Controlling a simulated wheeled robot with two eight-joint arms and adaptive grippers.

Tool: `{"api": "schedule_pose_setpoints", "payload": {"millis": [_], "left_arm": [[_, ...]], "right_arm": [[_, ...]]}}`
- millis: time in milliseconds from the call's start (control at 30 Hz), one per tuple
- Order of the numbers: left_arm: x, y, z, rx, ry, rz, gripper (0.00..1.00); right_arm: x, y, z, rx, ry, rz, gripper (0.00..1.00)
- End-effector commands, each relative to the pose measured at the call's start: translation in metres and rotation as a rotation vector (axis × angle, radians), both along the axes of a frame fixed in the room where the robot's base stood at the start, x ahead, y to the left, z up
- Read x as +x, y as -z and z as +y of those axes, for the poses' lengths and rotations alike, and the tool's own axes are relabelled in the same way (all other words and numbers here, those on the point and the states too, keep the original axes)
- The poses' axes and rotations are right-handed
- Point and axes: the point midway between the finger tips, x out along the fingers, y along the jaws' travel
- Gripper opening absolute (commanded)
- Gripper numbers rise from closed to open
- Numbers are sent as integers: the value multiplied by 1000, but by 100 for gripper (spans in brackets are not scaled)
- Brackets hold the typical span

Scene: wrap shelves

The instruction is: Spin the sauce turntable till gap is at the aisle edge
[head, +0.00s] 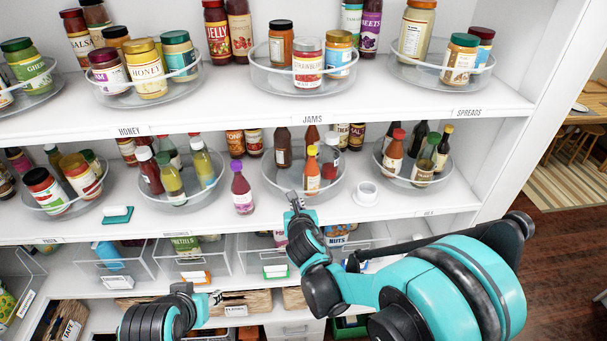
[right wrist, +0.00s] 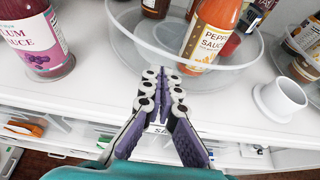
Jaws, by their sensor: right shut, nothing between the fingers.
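The sauce turntable (head: 272,186) is a clear round tray on the middle shelf; its rim also shows in the right wrist view (right wrist: 125,32). A yellow-capped pepper sauce bottle (head: 312,178) stands at its front, right of centre, with darker bottles behind. Bare tray floor shows at the front left. My right gripper (head: 290,194) is shut and empty at the turntable's front rim; in the right wrist view its tips (right wrist: 162,72) overlap the rim, and contact is unclear. My left gripper (head: 214,297) is low, before the lower bins; its fingers are too small to read.
A purple-capped plum sauce bottle (head: 242,192) stands on the shelf left of the turntable. A white cup-like piece (head: 366,193) stands to the right. Other bottle turntables (head: 165,201) flank this one. The jam shelf (head: 230,106) is above.

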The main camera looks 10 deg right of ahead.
Motion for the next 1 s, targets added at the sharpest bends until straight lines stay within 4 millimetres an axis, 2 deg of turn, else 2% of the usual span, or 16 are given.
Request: {"api": "schedule_pose_setpoints", "payload": {"millis": [333,700,1000], "left_arm": [[0,0,0,0,0,0,40],[0,3,0,0,0,0,40],[0,3,0,0,0,0,40]], "right_arm": [[0,0,-3,0,0,0,0],[0,0,-22,1,2,0,0],[0,0,-23,0,0,0,0]]}}
